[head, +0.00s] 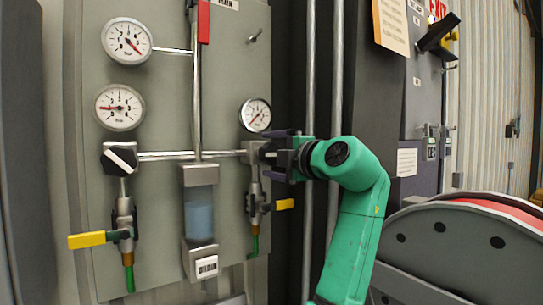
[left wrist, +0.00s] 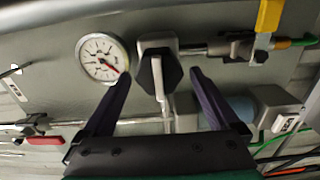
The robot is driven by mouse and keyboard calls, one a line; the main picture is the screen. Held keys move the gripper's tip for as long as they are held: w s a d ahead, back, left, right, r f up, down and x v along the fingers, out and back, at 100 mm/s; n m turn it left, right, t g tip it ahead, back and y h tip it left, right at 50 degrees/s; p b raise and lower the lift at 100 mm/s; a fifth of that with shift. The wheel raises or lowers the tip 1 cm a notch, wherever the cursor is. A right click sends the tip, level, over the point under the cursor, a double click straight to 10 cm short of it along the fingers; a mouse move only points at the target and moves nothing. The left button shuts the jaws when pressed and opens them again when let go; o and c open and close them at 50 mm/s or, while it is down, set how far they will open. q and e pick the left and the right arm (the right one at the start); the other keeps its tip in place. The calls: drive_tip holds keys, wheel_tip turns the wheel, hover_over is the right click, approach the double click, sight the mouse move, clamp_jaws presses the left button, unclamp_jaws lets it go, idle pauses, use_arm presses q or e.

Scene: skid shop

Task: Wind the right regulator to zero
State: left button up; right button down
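The right regulator (head: 251,151) sits on the grey panel below its round gauge (head: 256,115). My left gripper (head: 287,157) hides most of its knob in the head view. In the left wrist view, the regulator's dark knob (left wrist: 148,73) with a pale bar shows between the two purple fingertips of my left gripper (left wrist: 160,74). The fingers are apart, with a gap on each side of the knob. The gauge in the left wrist view (left wrist: 102,59) has its red needle toward the lower right; in the head view it points lower left. My right gripper is not in view.
The left regulator (head: 120,158) has a black knob with a white bar, with two gauges above it. Yellow valve handles (head: 86,240) stick out below both regulators. A blue sight glass (head: 199,218) hangs between them. A red-edged reel (head: 455,245) stands at right.

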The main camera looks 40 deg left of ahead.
use_arm(q)
drive_tip(key=shift+d, duration=0.1)
drive_tip(key=shift+s+d+f+b, duration=0.1)
drive_tip(key=shift+d+f+b, duration=0.05)
drive_tip(key=shift+d+b, duration=0.2)
drive_tip(key=b+v, duration=0.3)
drive_tip(key=v, duration=1)
drive_tip(key=shift+s+d+b, duration=0.15)
drive_tip(key=shift+d+b, duration=0.2)
